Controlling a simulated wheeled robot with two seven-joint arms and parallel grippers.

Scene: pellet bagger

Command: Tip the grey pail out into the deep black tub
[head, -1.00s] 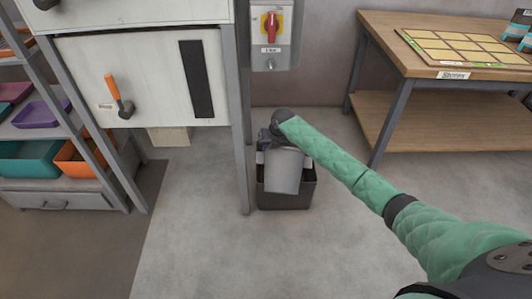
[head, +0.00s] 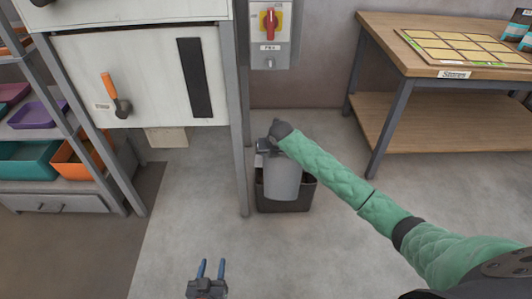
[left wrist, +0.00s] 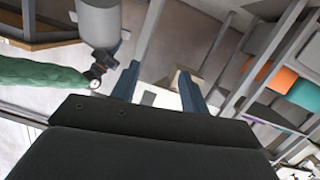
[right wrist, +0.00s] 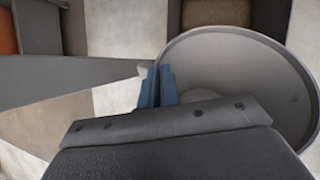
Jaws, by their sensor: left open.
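The grey pail (head: 283,178) hangs over the deep black tub (head: 307,196), its lower part overlapping the tub's opening in the head view. It looks close to upright. My right gripper (head: 268,147) is shut on the pail's wall near the rim. In the right wrist view its fingers (right wrist: 158,88) are together at the edge of the pail (right wrist: 290,85), whose grey inside shows. A brownish patch shows there; I cannot tell what it is. My left gripper (head: 211,268) is open and empty, low in front of the tub and apart from it.
A white cabinet on grey legs (head: 235,130) stands just left of the tub. A wooden workbench (head: 455,75) with a lower shelf is at the right. A rack with coloured bins (head: 30,165) is at the left. The floor in front is clear.

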